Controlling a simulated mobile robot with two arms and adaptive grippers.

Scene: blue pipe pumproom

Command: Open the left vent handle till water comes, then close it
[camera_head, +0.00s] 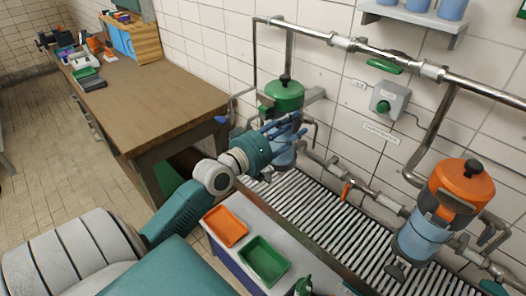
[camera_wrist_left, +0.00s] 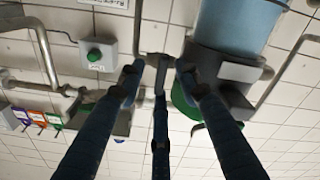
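The left filter vessel has a green lid (camera_head: 284,95) with a black knob and a blue body (camera_head: 284,157), by the tiled wall. My left gripper (camera_head: 297,127) is in front of it, its blue fingers hiding part of the body. In the wrist view the fingers (camera_wrist_left: 158,78) are spread, with no object clearly held; the blue body (camera_wrist_left: 228,22) and green lid (camera_wrist_left: 184,98) are close to them. A small blue handle (camera_head: 221,119) shows left of the vessel; I cannot tell whether it is the vent handle. No running water shows. My right gripper is out of view.
An orange-lidded vessel (camera_head: 462,184) stands to the right. A grated drain (camera_head: 325,218) runs below the vessels. An orange tray (camera_head: 226,226) and a green tray (camera_head: 264,260) sit nearby. A green-button box (camera_head: 389,99) is on the wall; a wooden bench (camera_head: 150,88) is left.

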